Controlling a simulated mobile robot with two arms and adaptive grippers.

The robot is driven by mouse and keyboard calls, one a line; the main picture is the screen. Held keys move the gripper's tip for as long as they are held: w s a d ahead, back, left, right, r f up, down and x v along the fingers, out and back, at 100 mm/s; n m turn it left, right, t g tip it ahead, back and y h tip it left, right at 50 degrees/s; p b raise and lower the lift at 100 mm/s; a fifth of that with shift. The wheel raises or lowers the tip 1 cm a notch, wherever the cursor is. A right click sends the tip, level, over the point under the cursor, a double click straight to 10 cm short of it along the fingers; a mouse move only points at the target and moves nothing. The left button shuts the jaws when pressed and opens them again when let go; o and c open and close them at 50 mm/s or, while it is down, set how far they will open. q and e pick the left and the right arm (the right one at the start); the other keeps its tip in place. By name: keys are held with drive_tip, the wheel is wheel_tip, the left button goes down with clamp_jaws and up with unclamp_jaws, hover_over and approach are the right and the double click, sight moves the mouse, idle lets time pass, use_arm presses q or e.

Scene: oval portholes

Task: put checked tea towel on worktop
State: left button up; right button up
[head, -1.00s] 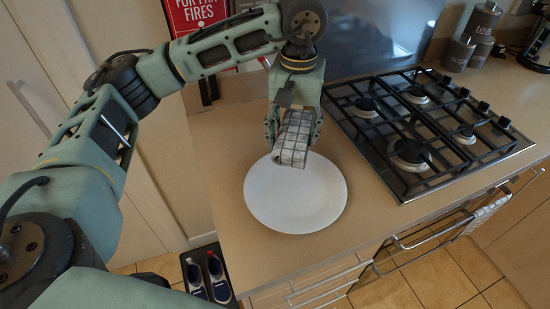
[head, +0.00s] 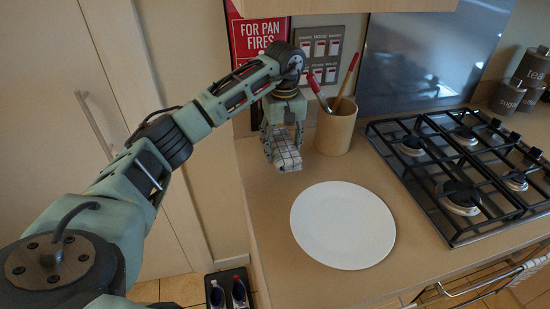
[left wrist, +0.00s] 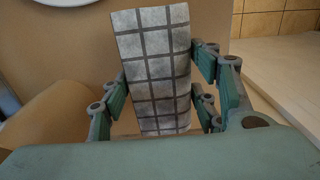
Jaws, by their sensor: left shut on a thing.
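The checked tea towel (head: 288,158) is a folded white-grey cloth with dark grid lines. My left gripper (head: 282,145) is shut on it, at the back left of the worktop (head: 285,185). In the left wrist view the towel (left wrist: 155,70) stands out between the two green fingers of the gripper (left wrist: 162,92). The towel is over the worktop, behind and left of the white plate. I cannot tell whether its lower end touches the worktop. My right gripper is not in view.
A white plate (head: 343,225) lies on the worktop in front. A utensil pot (head: 336,128) with red-handled tools stands just right of my gripper. A black gas hob (head: 465,170) is to the right, with dark canisters (head: 518,85) behind. Bare worktop lies left of the plate.

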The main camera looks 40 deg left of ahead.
use_arm(q)
hover_over(269, 168)
wheel_tip(269, 168, down, 2)
drive_tip(key=shift+f+p, duration=0.15)
drive_tip(key=shift+p, duration=0.25)
drive_tip(key=shift+s+a+f, duration=0.1)
drive_tip(key=shift+f, duration=0.1)
wheel_tip(269, 168, down, 3)
drive_tip(key=shift+f+p, duration=0.15)
drive_tip(key=shift+p, duration=0.65)
drive_tip(key=shift+f, duration=0.45)
drive_tip(key=o, duration=1)
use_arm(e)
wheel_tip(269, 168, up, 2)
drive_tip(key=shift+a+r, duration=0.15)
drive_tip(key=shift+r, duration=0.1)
